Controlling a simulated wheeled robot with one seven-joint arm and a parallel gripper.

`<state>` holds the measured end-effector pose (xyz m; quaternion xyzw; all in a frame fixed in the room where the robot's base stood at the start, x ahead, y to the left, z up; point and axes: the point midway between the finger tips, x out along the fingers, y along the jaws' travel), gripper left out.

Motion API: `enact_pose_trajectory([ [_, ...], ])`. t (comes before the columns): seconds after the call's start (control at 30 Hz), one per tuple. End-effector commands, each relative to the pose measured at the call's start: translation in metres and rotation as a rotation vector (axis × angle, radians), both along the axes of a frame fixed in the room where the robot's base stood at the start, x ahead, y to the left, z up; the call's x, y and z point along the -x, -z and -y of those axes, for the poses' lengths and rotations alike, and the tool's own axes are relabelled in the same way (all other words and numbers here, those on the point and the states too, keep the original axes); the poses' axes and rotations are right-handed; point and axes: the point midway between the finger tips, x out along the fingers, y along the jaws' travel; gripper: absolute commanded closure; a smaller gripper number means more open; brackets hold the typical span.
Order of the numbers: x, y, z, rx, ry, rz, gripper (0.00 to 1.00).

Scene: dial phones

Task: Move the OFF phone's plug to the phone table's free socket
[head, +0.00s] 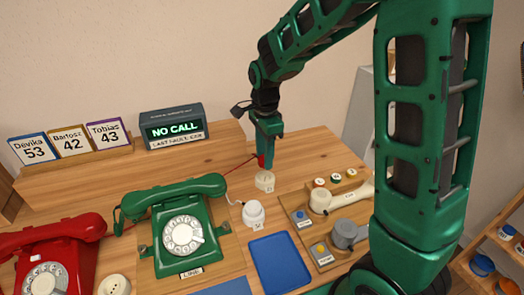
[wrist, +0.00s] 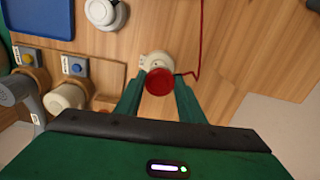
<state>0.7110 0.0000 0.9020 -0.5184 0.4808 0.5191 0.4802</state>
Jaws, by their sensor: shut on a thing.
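My gripper (head: 266,163) is shut on a red plug (head: 261,160), just above a round cream socket (head: 265,182) on the wooden table. In the wrist view the red plug (wrist: 159,82) sits between my green fingers (wrist: 158,94) and partly covers the cream socket (wrist: 153,60). I cannot tell whether plug and socket touch. A thin red cord (wrist: 200,45) trails from the plug. A green dial phone (head: 181,232) stands mid-table, and a red dial phone (head: 46,262) is at the left edge. Neither phone shows a readable OFF mark.
A white plug (head: 253,212) fills another socket. A further cream socket (head: 114,285) lies between the phones. A NO CALL display (head: 172,128) and name cards (head: 72,142) stand behind.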

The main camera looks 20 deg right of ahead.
Motion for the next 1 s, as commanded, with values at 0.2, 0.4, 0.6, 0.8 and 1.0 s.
enact_pose_trajectory([
  [0.2,0.0,0.019,0.002,0.0,0.003,-0.003,0.83],
  [0.4,0.001,0.033,0.003,0.001,0.004,-0.002,0.83],
  [0.6,0.0,0.039,0.003,0.0,0.005,0.0,0.83],
  [0.8,0.0,0.04,0.003,0.0,0.004,0.0,0.83],
  [1.0,0.0,0.04,0.003,0.0,0.004,0.0,0.83],
])
